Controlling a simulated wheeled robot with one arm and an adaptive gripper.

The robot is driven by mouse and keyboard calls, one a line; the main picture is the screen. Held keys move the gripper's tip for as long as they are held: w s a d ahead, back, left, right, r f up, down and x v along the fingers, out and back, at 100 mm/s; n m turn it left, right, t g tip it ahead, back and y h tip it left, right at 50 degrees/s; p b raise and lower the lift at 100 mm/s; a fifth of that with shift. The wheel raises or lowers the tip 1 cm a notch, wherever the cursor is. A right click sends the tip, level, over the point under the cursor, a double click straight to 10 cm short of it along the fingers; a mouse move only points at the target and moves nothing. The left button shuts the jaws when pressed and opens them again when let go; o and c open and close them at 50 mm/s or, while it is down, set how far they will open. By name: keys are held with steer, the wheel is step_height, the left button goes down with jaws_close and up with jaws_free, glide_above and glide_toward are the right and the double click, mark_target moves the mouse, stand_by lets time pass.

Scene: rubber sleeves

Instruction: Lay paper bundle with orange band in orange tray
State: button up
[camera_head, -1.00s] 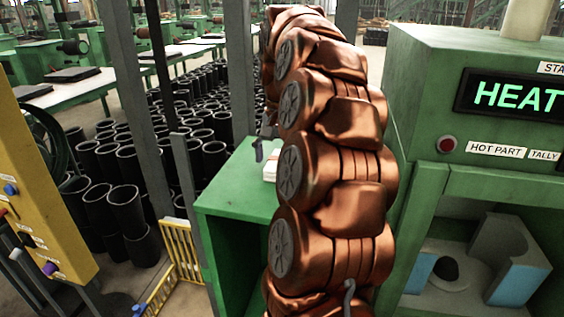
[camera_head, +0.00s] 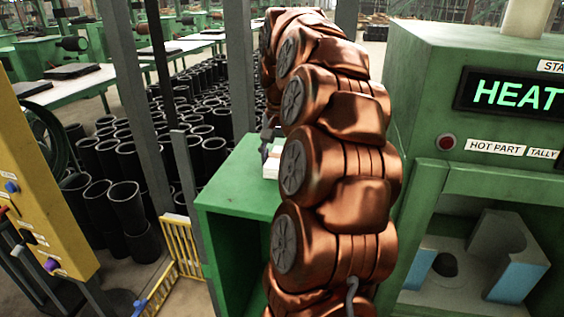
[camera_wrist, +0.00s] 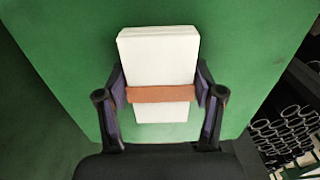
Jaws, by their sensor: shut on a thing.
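The white paper bundle with an orange band (camera_wrist: 160,55) shows in the wrist view, over a green surface. My gripper (camera_wrist: 164,92) has a finger on each side of it at the band and is shut on it. In the head view only a small part of the bundle (camera_head: 271,165) shows beside my arm, at the green bench top. My gripper is mostly hidden there behind my arm. I cannot tell whether the bundle touches the bench. The orange tray is not seen in either view.
The green bench top (camera_head: 235,195) is bare where it shows. A green machine with a HEAT display (camera_head: 517,95) stands at right. A yellow panel (camera_head: 45,200) and yellow rack (camera_head: 177,255) are at left. Many black sleeves (camera_head: 125,205) stand on the floor behind.

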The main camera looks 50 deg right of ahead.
steer(key=shift+c, duration=1)
steer(key=shift+r, duration=0.1)
